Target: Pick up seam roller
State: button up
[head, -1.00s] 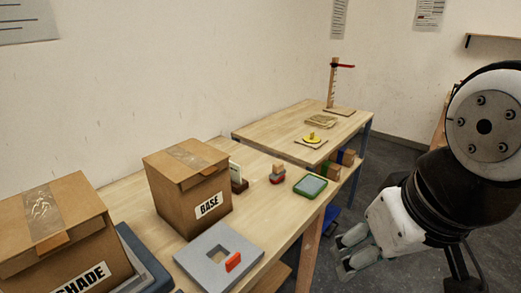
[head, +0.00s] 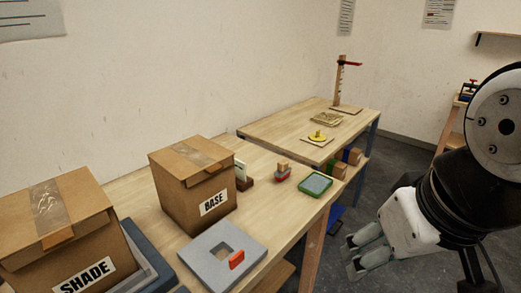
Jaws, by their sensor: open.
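I cannot pick out a seam roller for certain in the head view. A small wooden-topped piece with a red and grey base (head: 283,171) stands on the near table, but it may be a stamp. My gripper (head: 353,256) is at the lower right, off the table's edge, pointing left. Its two fingers are apart with nothing visible between them, and it touches nothing.
Boxes marked SHADE (head: 62,235) and BASE (head: 185,205) stand on the near table. A green-framed pad (head: 315,185) lies near its front edge. The far table (head: 290,130) holds a yellow piece (head: 318,136) and a wooden post (head: 339,80). Open floor lies right.

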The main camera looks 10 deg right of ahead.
aim_at(282, 171)
jog(key=i+l+u, duration=0.1)
jog(key=i, duration=0.35)
jog(key=i+l, duration=0.35)
jog(key=i+j+u, duration=0.05)
